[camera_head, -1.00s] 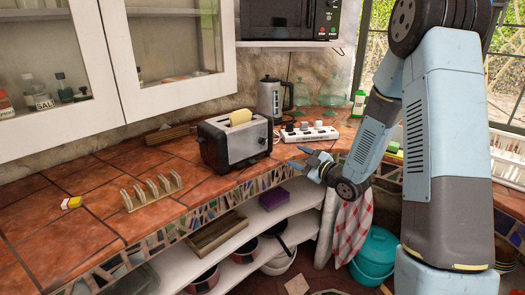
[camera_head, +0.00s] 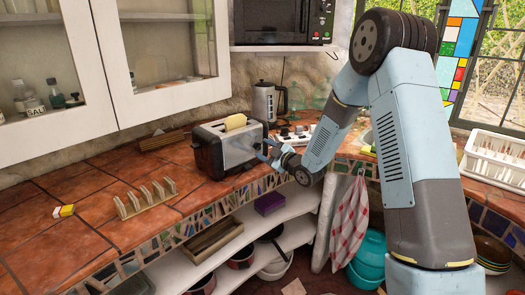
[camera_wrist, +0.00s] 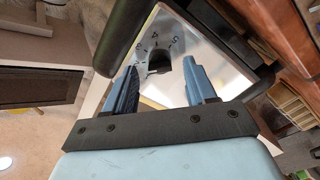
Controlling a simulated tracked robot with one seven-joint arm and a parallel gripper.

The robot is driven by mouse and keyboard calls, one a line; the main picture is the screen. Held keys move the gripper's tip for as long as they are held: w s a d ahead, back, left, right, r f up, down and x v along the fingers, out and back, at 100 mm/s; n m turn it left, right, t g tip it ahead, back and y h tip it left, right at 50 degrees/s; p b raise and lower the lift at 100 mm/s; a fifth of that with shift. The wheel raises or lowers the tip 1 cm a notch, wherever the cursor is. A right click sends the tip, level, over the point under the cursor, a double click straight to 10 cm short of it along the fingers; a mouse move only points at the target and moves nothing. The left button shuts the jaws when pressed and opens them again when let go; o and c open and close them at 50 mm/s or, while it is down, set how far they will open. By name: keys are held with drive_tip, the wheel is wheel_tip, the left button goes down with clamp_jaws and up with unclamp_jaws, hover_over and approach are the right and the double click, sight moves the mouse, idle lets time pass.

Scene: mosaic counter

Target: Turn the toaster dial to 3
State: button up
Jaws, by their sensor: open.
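The toaster (camera_head: 240,150) stands on the tiled counter, steel with dark ends, and a slice of bread (camera_head: 235,122) sticks out of its top. My gripper (camera_head: 264,150) is at the toaster's right end, open. In the wrist view my gripper (camera_wrist: 160,66) faces the toaster's shiny end panel (camera_wrist: 215,65). The dark dial (camera_wrist: 158,62) lies between the two blue fingertips, with a gap on each side.
A toast rack (camera_head: 148,198) and a small yellow-and-white item (camera_head: 63,211) lie on the counter at the left. A kettle (camera_head: 264,101) and a white power strip (camera_head: 292,135) stand behind the toaster. Open shelves lie below the counter edge.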

drive_tip(key=shift+w+a, duration=0.25)
